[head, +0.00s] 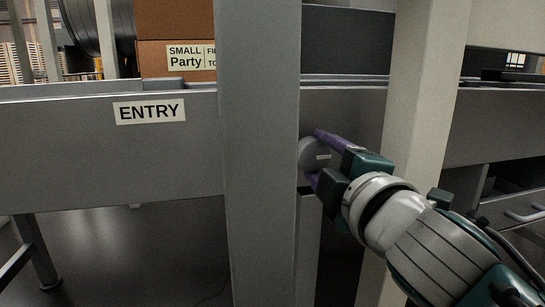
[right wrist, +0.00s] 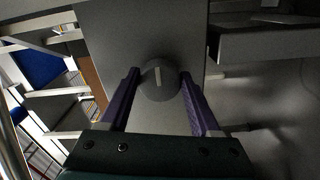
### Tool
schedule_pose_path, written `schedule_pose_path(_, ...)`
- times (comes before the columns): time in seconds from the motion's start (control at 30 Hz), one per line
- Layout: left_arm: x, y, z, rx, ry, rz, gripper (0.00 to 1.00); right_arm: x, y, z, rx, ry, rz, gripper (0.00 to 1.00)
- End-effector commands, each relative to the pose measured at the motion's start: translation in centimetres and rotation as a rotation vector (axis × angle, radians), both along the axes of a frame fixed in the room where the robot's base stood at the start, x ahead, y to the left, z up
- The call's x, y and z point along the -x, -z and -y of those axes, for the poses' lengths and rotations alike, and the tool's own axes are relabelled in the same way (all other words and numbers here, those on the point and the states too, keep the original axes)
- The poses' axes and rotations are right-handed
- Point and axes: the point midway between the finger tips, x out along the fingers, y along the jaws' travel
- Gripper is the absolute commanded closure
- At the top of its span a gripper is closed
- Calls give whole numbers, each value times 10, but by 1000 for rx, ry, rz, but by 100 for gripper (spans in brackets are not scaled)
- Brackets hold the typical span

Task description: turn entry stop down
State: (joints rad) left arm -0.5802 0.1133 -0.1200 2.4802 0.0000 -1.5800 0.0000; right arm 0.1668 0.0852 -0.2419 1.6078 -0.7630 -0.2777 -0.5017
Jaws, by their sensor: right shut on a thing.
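The entry stop, a round grey knob (head: 308,153) with a short white mark, sits on the grey rail beside the upright post. In the head view the mark lies about level. The knob also shows in the right wrist view (right wrist: 160,88), where its mark points up the picture. My right gripper (head: 315,158) comes in from the right, with one purple finger at the top of the knob and one at the bottom. It is shut on the knob. In the right wrist view its fingers (right wrist: 160,75) flank the knob. My left gripper is out of view.
A grey upright post (head: 260,150) stands just left of the knob. The ENTRY label (head: 149,111) is on the rail farther left. A pale post (head: 415,110) stands behind my right arm. Brown boxes (head: 175,58) with a "SMALL Party" label sit above the rail.

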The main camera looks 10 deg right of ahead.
Motion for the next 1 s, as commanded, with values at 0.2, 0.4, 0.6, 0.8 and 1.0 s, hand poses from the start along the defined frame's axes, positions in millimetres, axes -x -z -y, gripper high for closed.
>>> schedule_pose_path(0.2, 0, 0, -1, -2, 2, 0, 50, 0, 0, 0, -15, -1, 0, 92)
schedule_pose_path(0.4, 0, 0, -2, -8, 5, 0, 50, 0, 0, 0, -15, -1, 0, 92)
schedule_pose_path(0.6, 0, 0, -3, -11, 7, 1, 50, 0, 0, 0, -13, -1, 0, 16)
schedule_pose_path(0.8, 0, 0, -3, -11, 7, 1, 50, 0, 0, 0, -11, 0, 0, 6)
schedule_pose_path(1.0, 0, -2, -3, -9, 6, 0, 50, 3, 0, 0, -11, 0, -1, 6)
